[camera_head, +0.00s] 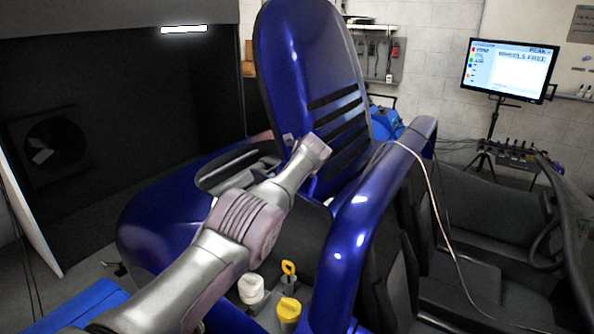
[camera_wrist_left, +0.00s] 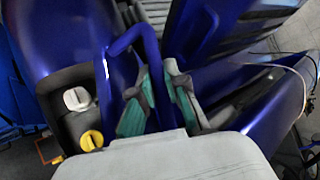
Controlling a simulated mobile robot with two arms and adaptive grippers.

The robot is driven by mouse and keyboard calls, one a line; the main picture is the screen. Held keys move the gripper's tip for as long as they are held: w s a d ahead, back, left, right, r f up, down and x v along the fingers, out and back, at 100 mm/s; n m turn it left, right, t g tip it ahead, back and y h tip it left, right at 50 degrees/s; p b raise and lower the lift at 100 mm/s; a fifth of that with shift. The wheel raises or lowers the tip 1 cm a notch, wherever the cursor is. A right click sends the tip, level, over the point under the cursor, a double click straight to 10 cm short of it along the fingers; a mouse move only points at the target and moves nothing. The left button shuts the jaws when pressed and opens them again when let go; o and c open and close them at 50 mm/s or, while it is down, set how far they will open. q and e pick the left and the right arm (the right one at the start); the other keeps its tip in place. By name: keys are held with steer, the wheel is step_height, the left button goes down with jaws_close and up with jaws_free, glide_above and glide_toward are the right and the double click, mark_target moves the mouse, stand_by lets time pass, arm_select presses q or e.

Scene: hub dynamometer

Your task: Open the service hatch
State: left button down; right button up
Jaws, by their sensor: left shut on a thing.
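The service hatch (camera_head: 300,50) appears to be the large glossy blue panel with black louvre slots, standing steeply raised above the blue bodywork in the head view. My left arm reaches to its lower part. My left gripper (camera_wrist_left: 155,80) shows in the left wrist view with its teal-padded fingers close around a blue bar (camera_wrist_left: 152,52). The bar bends over like a loop handle. I cannot tell exactly where it joins the hatch. In the head view the fingertips are mostly hidden behind my wrist. My right gripper is in neither view.
A white cap (camera_head: 251,289), a yellow cap (camera_head: 289,310) and a yellow ring-topped dipstick (camera_head: 289,268) sit in the bay beside my arm. A blue roll bar (camera_head: 362,225) rises just right. A monitor (camera_head: 508,70) reads "WHEELS FREE". A dark fan wall stands left.

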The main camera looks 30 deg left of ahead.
arm_select(q)
steer(key=c, duration=1.3)
jaws_free()
steer(key=shift+c, duration=0.2)
steer(key=shift+o, duration=0.8)
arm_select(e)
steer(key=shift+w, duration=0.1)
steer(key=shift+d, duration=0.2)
